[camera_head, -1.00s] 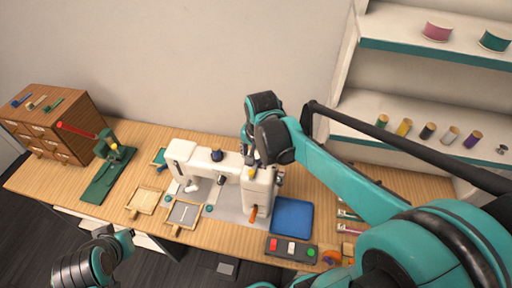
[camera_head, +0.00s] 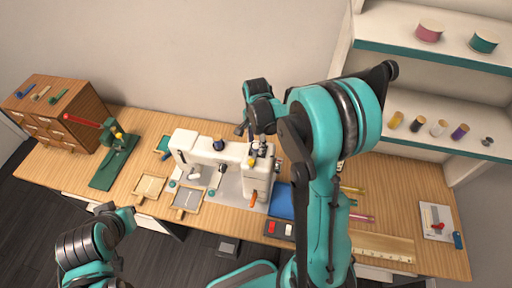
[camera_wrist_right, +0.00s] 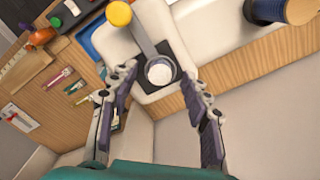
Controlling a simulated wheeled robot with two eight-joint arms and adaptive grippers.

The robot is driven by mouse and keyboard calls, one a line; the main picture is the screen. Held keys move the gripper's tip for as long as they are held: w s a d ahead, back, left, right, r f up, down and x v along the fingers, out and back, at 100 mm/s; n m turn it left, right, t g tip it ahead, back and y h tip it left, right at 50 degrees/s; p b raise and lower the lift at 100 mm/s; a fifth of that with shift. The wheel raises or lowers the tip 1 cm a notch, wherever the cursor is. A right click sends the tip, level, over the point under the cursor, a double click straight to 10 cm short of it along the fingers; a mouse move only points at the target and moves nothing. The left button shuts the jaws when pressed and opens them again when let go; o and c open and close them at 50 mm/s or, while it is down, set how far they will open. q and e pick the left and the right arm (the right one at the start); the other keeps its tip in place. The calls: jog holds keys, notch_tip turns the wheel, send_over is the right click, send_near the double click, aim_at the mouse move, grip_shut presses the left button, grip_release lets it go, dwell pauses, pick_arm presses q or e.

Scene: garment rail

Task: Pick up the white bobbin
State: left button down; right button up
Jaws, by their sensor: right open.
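The white bobbin (camera_wrist_right: 159,73) appears as a small white round top inside a dark ring-shaped holder on top of the white sewing machine (camera_head: 215,150). In the right wrist view, my right gripper (camera_wrist_right: 159,70) is open, with one finger on each side of the holder. The fingers look apart from the bobbin; their height above it is hard to tell. In the head view, the right gripper (camera_head: 254,138) is over the right end of the machine, and the bobbin is hard to make out. My left gripper (camera_head: 122,216) is at lower left, away from the machine; its jaws are unclear.
A yellow-topped post (camera_wrist_right: 118,14) stands near the holder, and a blue spool (camera_wrist_right: 302,10) is close on the machine. A blue tray (camera_head: 282,200) and a button box (camera_head: 279,229) lie to the right. A green press (camera_head: 115,160) and wooden drawers (camera_head: 55,115) stand left.

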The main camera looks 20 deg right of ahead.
jog(key=shift+f, duration=0.3)
jog(key=c, duration=0.9)
jog(key=shift+o, duration=0.2)
jog(key=shift+r, duration=0.1)
